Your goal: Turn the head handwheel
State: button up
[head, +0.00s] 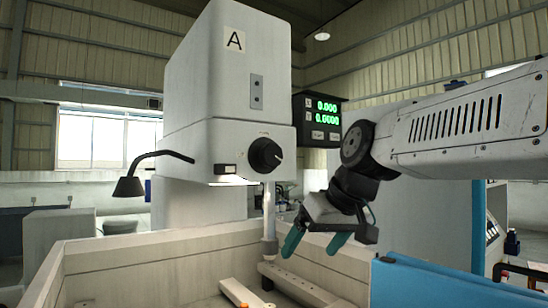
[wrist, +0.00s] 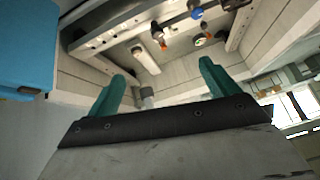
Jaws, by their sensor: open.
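The head handwheel (head: 265,155) is a round black knob with a pale mark on the front of the white machine head (head: 228,75), which bears the letter A. My gripper (head: 316,246) is below and to the right of the handwheel, apart from it, with its teal fingers spread and nothing between them. In the wrist view my gripper (wrist: 163,85) is also open and empty, over the machine's work tank. The handwheel does not show in the wrist view.
A display (head: 322,118) with green digits stands right of the head. A vertical rod (head: 269,215) hangs below the head. The pale tank wall (head: 150,255) and a blue panel (head: 440,283) border the area. A black lamp (head: 130,185) juts out at left.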

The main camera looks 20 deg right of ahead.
aim_at(274, 153)
jog(key=w+r+t, duration=0.2)
jog(key=w+r, duration=0.4)
jog(key=w, duration=0.1)
jog(key=w+d+r+n+t+y, duration=0.1)
jog(key=w+r+t, duration=0.1)
jog(key=w+r, duration=0.5)
jog(key=w+d+r+t, duration=0.1)
jog(key=w+r+t, duration=0.1)
jog(key=w+r, duration=0.5)
jog(key=shift+w+d+r+n, duration=0.1)
jog(key=shift+w+d+n, duration=0.1)
jog(key=shift+n, duration=0.1)
jog(key=shift+y, duration=0.3)
jog(key=x, duration=0.7)
jog(key=shift+r, duration=0.2)
jog(key=shift+w+a+f, duration=0.1)
jog(key=shift+w+a, duration=0.05)
jog(key=shift+w, duration=0.05)
jog(key=c, duration=1)
